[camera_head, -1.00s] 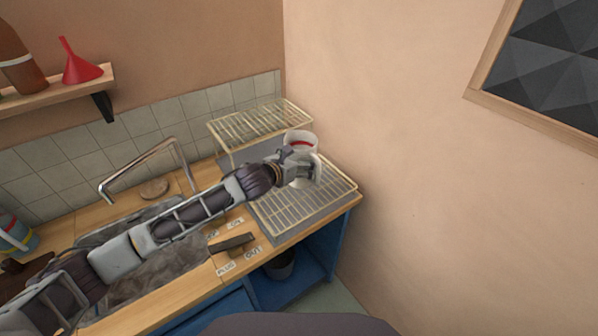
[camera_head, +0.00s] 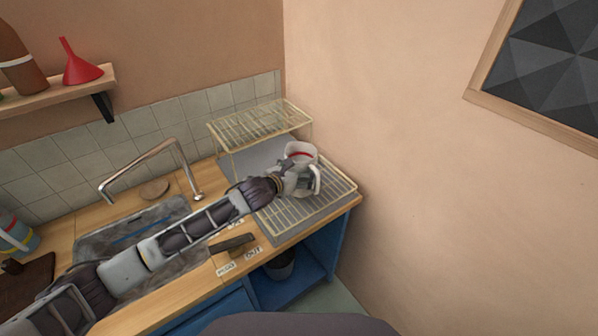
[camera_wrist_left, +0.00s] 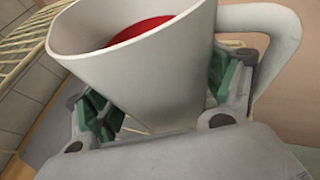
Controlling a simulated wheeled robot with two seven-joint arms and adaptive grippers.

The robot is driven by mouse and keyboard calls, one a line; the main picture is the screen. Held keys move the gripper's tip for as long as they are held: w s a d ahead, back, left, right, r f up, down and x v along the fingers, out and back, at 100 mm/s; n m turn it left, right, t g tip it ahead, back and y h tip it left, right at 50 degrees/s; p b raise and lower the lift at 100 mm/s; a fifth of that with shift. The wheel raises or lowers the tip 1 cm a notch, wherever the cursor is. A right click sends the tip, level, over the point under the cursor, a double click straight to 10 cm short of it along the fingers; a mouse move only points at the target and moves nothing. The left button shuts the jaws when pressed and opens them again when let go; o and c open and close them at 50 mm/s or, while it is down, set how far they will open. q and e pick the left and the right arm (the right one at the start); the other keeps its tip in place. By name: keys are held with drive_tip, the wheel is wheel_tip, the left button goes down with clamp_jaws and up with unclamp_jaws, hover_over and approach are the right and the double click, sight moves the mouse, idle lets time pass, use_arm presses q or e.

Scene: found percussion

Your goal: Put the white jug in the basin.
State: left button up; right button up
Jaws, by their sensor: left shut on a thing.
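The white jug (camera_head: 301,151) is tilted above the wire rack at the right end of the counter, its red inside showing and its handle toward the lower right. My left gripper (camera_head: 287,180) is shut on it. In the left wrist view the jug (camera_wrist_left: 150,60) sits between the green-padded fingers of the gripper (camera_wrist_left: 165,105), with the handle on the right. The grey basin (camera_head: 167,213) is sunk in the counter to the left, partly hidden behind my left arm. My right gripper is not in view.
The wire rack (camera_head: 335,200) lies under the jug, with a raised tier (camera_head: 262,123) behind it. A curved tap (camera_head: 150,155) stands behind the basin. A dark block (camera_head: 233,244) lies at the counter's front. The wall closes off the right side.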

use_arm(q)
drive_tip(key=shift+f, duration=0.1)
idle(0.3)
drive_tip(key=o, duration=1)
drive_tip(key=shift+s, duration=0.1)
drive_tip(key=v, duration=1.2)
drive_tip(key=shift+b, duration=0.35)
